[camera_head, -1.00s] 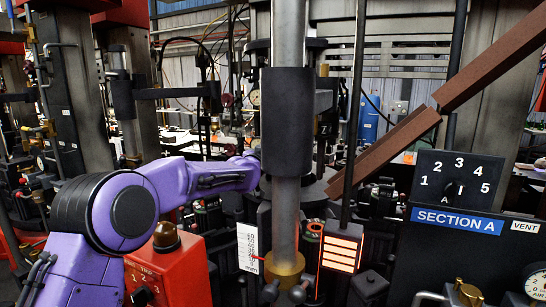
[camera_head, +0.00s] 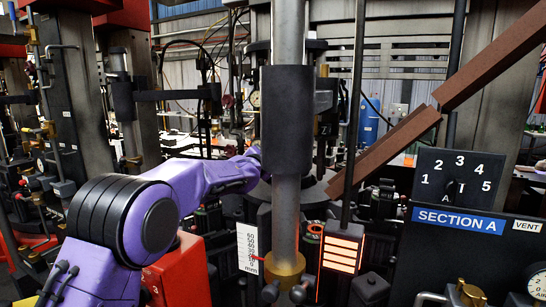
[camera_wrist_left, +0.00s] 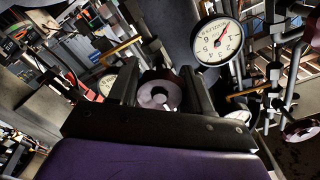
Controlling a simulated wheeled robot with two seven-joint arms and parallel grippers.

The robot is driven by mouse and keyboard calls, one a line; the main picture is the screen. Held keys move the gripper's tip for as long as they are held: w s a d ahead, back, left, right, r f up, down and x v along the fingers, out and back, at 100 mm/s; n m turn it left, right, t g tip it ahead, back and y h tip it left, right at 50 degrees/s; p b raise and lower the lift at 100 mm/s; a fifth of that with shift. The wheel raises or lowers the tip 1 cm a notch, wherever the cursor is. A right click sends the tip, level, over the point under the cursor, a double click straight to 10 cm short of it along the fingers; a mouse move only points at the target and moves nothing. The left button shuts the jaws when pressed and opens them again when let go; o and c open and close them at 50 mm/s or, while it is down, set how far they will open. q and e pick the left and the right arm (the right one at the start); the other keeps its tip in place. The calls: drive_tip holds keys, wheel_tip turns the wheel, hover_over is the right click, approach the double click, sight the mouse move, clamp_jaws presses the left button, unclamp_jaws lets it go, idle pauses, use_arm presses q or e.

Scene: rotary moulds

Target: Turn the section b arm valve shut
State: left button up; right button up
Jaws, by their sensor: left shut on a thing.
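In the left wrist view, my left gripper (camera_wrist_left: 163,88) has its two dark fingers on either side of a round, pale pinkish-grey valve knob (camera_wrist_left: 152,97) with a dark centre. It is shut on this knob. No label shows on the knob, so I cannot tell its section from the picture. In the head view, my purple left arm reaches in from the left, and its far end goes out of sight behind the central column (camera_head: 287,120). The left gripper and the knob are hidden there. My right gripper is in neither view.
A white dial gauge (camera_wrist_left: 217,42) stands close right of the fingers, another gauge (camera_wrist_left: 107,85) to their left. In the head view, a Section A panel (camera_head: 455,185), a lit orange panel (camera_head: 340,250), a millimetre scale (camera_head: 248,248) and a red box (camera_head: 183,270) crowd the foreground.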

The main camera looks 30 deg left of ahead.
use_arm(q)
drive_tip(key=shift+f, duration=0.4)
drive_tip(key=o, duration=1.1)
drive_tip(key=shift+c, duration=0.2)
drive_tip(key=shift+a+r, duration=0.1)
drive_tip(key=s+b, duration=0.4)
drive_tip(key=s, duration=0.6)
drive_tip(key=shift+s+d, duration=0.2)
drive_tip(key=shift+d, duration=0.1)
drive_tip(key=shift+r, duration=0.1)
